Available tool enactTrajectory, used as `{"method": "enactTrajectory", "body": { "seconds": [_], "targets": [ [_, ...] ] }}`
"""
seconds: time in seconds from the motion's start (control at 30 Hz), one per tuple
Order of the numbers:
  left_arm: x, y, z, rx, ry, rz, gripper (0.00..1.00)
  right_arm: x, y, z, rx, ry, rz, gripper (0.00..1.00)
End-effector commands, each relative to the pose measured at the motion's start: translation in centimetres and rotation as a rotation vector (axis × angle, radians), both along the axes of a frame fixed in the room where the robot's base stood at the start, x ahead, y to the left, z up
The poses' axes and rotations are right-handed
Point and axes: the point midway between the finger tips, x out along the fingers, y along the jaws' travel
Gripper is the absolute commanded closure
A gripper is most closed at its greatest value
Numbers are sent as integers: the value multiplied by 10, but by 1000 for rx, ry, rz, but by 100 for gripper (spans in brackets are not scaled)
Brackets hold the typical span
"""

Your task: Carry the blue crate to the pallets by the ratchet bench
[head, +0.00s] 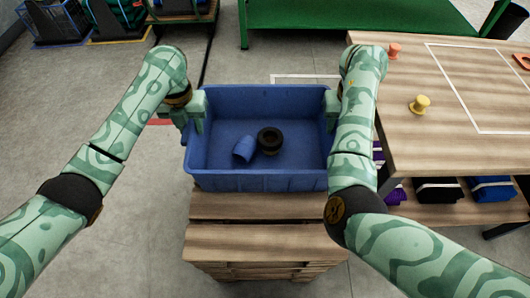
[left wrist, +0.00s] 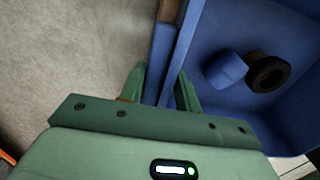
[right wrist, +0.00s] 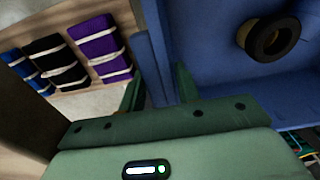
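The blue crate (head: 258,180) is upright in the middle of the head view, at the far end of a stack of wooden pallets (head: 262,240). I cannot tell whether it rests on them or hangs just above. Inside lie a blue cup-like piece (head: 244,148) and a black ring (head: 270,140). My left gripper (left wrist: 160,88) is shut on the crate's left side wall, one finger on each side. My right gripper (right wrist: 160,88) is shut on its right side wall in the same way. In the head view, my right arm hides part of the crate's right side.
A wooden bench (head: 410,140) stands close on the right, with a yellow spool (head: 420,104) and an orange one (head: 394,50) on it. Purple, black and blue bundles (head: 438,190) lie on its lower shelf. A green table (head: 330,15) is behind. Grey floor is clear at left.

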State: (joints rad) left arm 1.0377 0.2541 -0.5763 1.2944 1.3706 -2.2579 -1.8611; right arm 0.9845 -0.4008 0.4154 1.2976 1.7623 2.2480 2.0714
Motion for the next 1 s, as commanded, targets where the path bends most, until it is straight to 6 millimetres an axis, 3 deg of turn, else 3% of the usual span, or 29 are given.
{"method": "enactTrajectory", "body": {
  "seconds": [0.07,0.6,0.73,1.0],
  "targets": [
    [0,-1,1,-1,0,-2,48,0,1,1,1,-1,2,48],
    [1,0,5,0,-2,2,48,0,0,1,0,-1,0,48],
    [0,0,25,0,-4,1,48,0,0,1,-1,-1,0,48],
    [-1,1,88,4,-6,-1,48,0,0,1,-1,-1,-1,48]
  ]
}}
